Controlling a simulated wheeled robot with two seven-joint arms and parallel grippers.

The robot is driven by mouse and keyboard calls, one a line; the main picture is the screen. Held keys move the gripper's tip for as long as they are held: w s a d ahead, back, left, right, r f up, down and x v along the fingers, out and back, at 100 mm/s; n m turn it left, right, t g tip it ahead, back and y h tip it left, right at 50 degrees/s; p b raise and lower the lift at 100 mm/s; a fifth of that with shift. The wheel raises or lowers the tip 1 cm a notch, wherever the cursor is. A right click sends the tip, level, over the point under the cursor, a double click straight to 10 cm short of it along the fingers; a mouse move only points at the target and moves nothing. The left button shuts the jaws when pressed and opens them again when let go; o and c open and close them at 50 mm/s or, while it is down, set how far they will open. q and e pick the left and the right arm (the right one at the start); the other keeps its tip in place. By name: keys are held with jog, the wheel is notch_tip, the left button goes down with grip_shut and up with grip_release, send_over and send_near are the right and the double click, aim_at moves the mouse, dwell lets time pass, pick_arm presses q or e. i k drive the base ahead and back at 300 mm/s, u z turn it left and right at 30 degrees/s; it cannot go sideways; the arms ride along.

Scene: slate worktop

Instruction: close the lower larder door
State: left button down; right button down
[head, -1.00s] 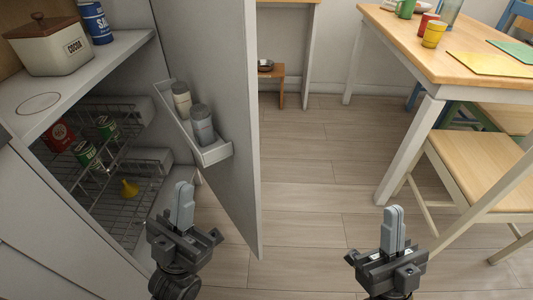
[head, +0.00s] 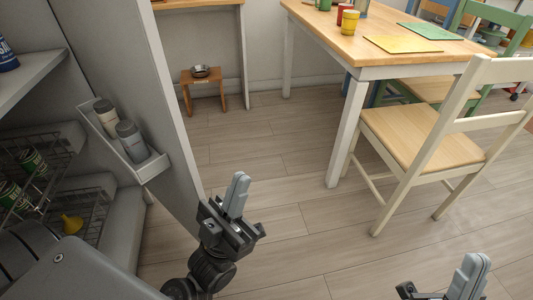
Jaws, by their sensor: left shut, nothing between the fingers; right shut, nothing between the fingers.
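The larder's inside, with wire baskets (head: 35,200), shows at the far left. My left gripper (head: 237,195) is shut and empty, just right of the door's lower edge in the picture; I cannot tell whether it touches the door. My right gripper (head: 470,280) is shut and empty at the bottom right, partly cut off by the frame. The door's bottom is partly hidden behind my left arm.
A wooden table (head: 385,40) with cups and mats stands at the back right, with a white chair (head: 425,135) in front. A small stool (head: 203,88) with a bowl stands beyond the door. The floor (head: 300,220) between door and chair is clear.

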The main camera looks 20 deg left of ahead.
aim_at(117, 44)
jog(key=z, duration=1)
jog(key=i, duration=1)
jog(key=u, duration=3.85)
